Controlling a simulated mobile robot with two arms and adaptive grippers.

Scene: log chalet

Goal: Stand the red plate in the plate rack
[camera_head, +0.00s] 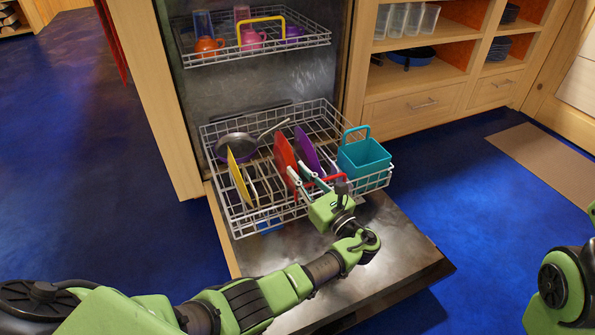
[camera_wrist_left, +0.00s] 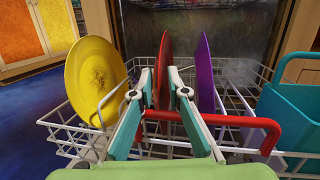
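The red plate (camera_head: 285,158) stands on edge in the lower dishwasher rack (camera_head: 240,222), between a yellow plate (camera_head: 239,178) and a purple plate (camera_head: 308,150). In the left wrist view the red plate (camera_wrist_left: 165,52) appears nearly edge-on. My left gripper (camera_head: 299,170) is at the plate's near edge. Its fingers are apart, one on each side of the plate, in the left wrist view (camera_wrist_left: 163,84); contact with the plate is unclear. My right gripper is out of view.
A red handle (camera_wrist_left: 258,128) spans the rack's front. A teal basket (camera_head: 364,158) stands right of the plates, a pan (camera_head: 236,147) behind. The upper rack (camera_head: 255,50) holds cups. The open dishwasher door (camera_head: 385,250) lies below my left arm.

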